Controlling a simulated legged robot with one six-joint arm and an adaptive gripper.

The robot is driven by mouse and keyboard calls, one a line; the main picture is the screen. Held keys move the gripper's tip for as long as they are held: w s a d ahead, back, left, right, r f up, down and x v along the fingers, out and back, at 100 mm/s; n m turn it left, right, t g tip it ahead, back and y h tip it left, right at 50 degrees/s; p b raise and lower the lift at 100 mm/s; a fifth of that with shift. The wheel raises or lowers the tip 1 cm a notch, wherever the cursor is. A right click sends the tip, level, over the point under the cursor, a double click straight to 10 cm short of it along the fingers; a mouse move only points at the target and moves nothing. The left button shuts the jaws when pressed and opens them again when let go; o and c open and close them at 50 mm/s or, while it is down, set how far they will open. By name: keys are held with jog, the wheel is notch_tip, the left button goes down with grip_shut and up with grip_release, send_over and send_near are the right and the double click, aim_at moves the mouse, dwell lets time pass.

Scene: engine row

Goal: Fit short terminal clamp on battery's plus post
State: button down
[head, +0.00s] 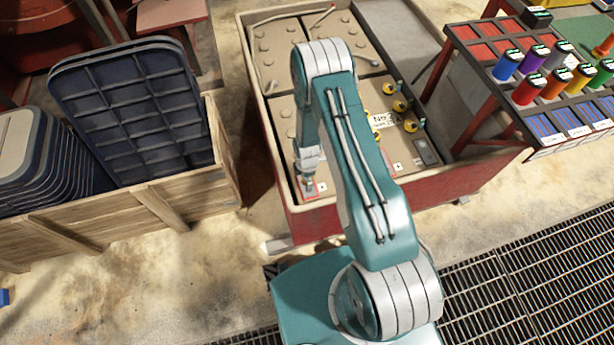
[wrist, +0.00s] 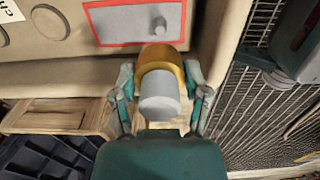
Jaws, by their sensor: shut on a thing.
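My gripper (wrist: 160,92) is shut on a clamp with a gold-coloured collar (wrist: 163,62) and a pale grey cylindrical body (wrist: 159,101). I take it for the short terminal clamp; its length is hard to judge. Beyond it in the wrist view, a short grey post (wrist: 158,25) stands on a red-bordered grey patch (wrist: 122,24) of the tan battery (wrist: 226,25). The clamp appears apart from the post, though the height gap is unclear. In the head view, my gripper (head: 308,184) is over the front left corner of the battery (head: 345,185), largely hiding the post.
Several yellow clamps (head: 400,106) sit on the battery to the right of my arm. A red tray (head: 470,182) surrounds the batteries. A wooden crate (head: 130,222) with dark blue bins (head: 130,110) stands left. A rack of coloured cylinders (head: 530,90) stands right.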

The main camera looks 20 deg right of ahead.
jog(key=shift+d+f, duration=0.1)
jog(key=shift+d, duration=0.35)
jog(key=shift+a+f, duration=0.25)
jog(key=shift+f, duration=0.8)
jog(key=shift+d+f, duration=0.15)
jog(key=shift+f, duration=2.5)
grip_release()
